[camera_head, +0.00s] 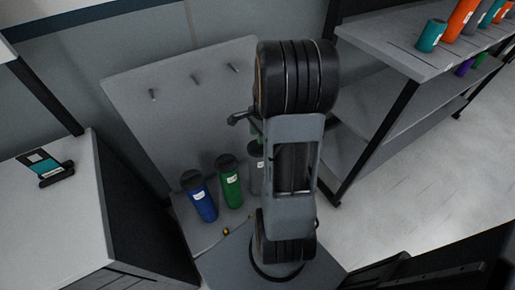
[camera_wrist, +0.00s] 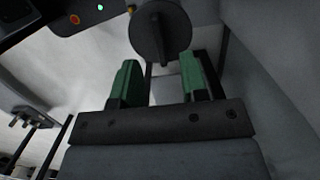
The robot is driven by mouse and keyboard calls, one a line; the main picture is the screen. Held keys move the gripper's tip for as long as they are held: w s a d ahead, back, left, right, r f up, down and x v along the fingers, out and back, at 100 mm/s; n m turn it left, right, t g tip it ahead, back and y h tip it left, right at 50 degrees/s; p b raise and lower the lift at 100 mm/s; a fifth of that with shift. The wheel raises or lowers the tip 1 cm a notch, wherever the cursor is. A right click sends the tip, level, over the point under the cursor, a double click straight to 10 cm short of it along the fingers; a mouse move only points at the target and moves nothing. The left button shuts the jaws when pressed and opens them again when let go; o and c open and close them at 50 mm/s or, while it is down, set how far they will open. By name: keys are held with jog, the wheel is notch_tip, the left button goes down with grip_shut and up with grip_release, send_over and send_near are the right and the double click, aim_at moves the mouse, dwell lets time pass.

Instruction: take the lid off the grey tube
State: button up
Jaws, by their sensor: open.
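The grey tube (camera_head: 256,165) stands on the grey stand, to the right of the green tube, and is mostly hidden behind my arm in the head view. In the wrist view a round dark lid (camera_wrist: 160,30) with a raised bar across it lies just beyond my fingertips, near the top edge; it appears to be the grey tube's lid. My gripper (camera_wrist: 158,58) is open, with its two green-padded fingers apart and nothing held between them. I cannot tell the exact gap between fingers and lid. In the head view my arm hides most of the gripper.
A green tube (camera_head: 229,182) and a blue tube (camera_head: 199,197) with dark lids stand left of the grey one. A pegged back panel (camera_head: 180,115) rises behind. A shelf (camera_head: 400,55) with coloured tubes is at right, a white-topped cabinet (camera_head: 50,225) at left.

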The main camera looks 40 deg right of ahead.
aim_at(258, 147)
jog(key=shift+a+f, duration=0.15)
jog(key=shift+f, duration=1.05)
jog(key=shift+a+f, duration=0.1)
jog(key=shift+f, duration=1.05)
grip_shut()
